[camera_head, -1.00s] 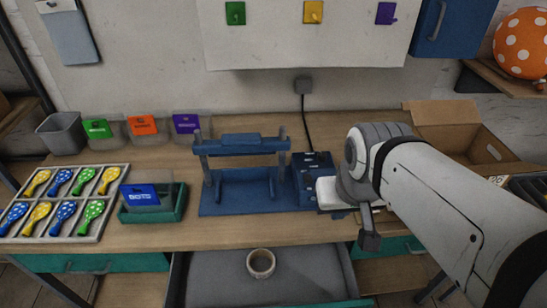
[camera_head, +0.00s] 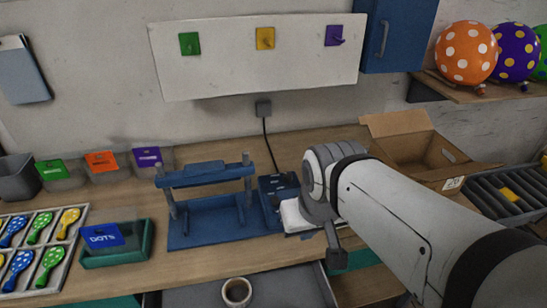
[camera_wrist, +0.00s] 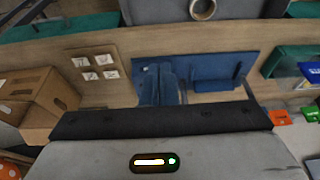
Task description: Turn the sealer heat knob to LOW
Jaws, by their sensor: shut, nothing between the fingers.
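The blue sealer (camera_head: 207,236) stands on the wooden bench, with its dark blue control box (camera_head: 277,185) at its right side. The heat knob is too small to make out, and I cannot read its setting. The white body of my gripper (camera_head: 296,214) is close to the control box's front right corner and hides part of it. In the wrist view my gripper (camera_wrist: 161,72) is shut and empty in front of the blue control box (camera_wrist: 143,72). Its fingers blend into the blue, and I cannot tell whether they touch the box. The sealer base (camera_wrist: 225,62) lies beside it.
An open cardboard box (camera_head: 408,157) stands behind my arm, with a roller conveyor (camera_head: 490,205) at right. A green tray (camera_head: 130,252) is left of the sealer. An open drawer (camera_head: 195,299) holds a tape roll (camera_head: 237,291). A board with white tiles (camera_wrist: 93,68) lies near the control box.

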